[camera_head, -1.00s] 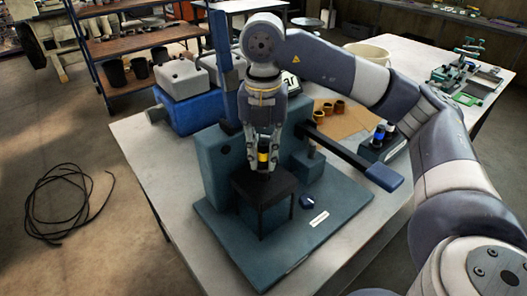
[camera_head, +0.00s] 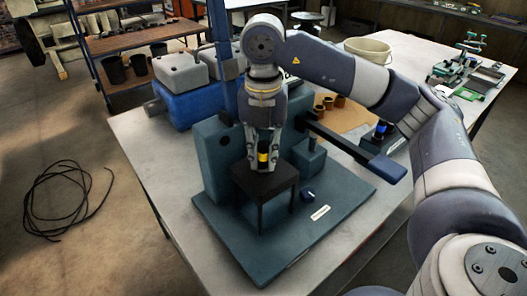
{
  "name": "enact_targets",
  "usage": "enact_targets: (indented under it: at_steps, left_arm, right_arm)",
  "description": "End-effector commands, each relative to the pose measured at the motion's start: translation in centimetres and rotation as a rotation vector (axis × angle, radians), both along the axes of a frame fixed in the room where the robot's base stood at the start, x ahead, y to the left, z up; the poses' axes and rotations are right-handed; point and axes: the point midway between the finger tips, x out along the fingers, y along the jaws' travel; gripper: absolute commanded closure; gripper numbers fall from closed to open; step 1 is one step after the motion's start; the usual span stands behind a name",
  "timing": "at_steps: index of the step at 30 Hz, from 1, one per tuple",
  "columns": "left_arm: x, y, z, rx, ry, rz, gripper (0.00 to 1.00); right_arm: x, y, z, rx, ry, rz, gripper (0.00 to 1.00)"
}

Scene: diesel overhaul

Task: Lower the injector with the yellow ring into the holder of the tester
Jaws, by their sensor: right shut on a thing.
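The injector with the yellow ring (camera_head: 263,157) is upright between the fingers of my right gripper (camera_head: 262,165). The gripper points down and is shut on it. The tester (camera_head: 213,150) is a teal stand on a base plate, with a black table-like holder (camera_head: 265,184) on legs in front. The fingertips are just over the top of the holder. The injector's lower end is hard to make out, so I cannot tell whether it is inside the holder. My left gripper is not in view.
A dark lever (camera_head: 350,148) sticks out right of the tester. Beyond it stands a rack with a blue-ringed part (camera_head: 381,128). A blue box (camera_head: 190,108) stands behind left. A cable (camera_head: 65,196) lies on the floor.

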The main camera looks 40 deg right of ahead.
Motion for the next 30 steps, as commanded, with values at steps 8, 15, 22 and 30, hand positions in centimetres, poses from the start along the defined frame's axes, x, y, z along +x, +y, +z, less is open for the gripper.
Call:
enact_targets:
  at_steps: [8, 15, 22, 30]
  left_arm:
    - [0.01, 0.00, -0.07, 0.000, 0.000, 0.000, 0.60]
    - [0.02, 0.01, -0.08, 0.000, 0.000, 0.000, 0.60]
    - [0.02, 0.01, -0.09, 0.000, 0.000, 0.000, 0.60]
    - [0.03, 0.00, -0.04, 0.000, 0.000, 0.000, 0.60]
  right_arm:
    - [0.01, -0.01, 0.03, 0.000, 0.000, 0.000, 0.71]
    - [0.01, -0.01, 0.02, 0.000, 0.000, 0.000, 0.57]
    - [-0.01, -0.02, -0.04, 0.000, 0.001, 0.000, 0.40]
    - [-0.01, -0.02, 0.04, 0.000, 0.000, 0.000, 0.40]
